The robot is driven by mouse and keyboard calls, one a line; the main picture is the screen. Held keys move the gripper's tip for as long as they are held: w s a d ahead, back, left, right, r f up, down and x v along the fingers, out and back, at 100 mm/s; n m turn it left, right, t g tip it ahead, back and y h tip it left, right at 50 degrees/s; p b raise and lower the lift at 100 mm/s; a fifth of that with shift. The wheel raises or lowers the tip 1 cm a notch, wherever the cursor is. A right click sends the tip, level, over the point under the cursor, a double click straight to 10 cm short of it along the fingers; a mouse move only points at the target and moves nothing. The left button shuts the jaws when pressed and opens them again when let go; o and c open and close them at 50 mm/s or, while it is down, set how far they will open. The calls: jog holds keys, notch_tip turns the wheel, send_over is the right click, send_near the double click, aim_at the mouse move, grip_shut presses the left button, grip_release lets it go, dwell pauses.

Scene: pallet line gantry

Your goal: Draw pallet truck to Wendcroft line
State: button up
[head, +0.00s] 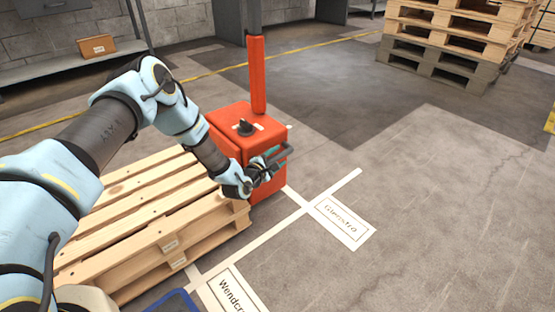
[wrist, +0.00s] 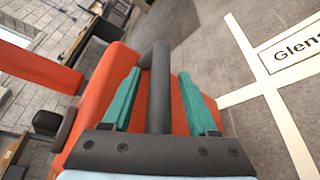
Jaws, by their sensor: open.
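The orange-red pallet truck (head: 228,130) stands left of centre in the head view, with an upright post and a black knob on top. A wooden pallet (head: 150,215) sits against its near side. My gripper (head: 276,158) is at the truck's right face, by its dark handle (head: 288,152). In the wrist view the teal fingers of my gripper (wrist: 160,74) are apart, with the handle bar (wrist: 160,95) between them; I cannot tell whether they touch it. The Wendcroft label (head: 235,292), partly cut off, and its line (head: 195,276) lie on the floor nearer me.
A second floor label, Glenstro (head: 343,221), lies beside a cross line close to the truck's base. A pallet stack (head: 440,62) stands at the back right. A shelf with a cardboard box (head: 97,46) is at the back left. The floor on the right is clear.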

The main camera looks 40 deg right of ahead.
grip_shut()
dwell(0.5)
dwell(1.0)
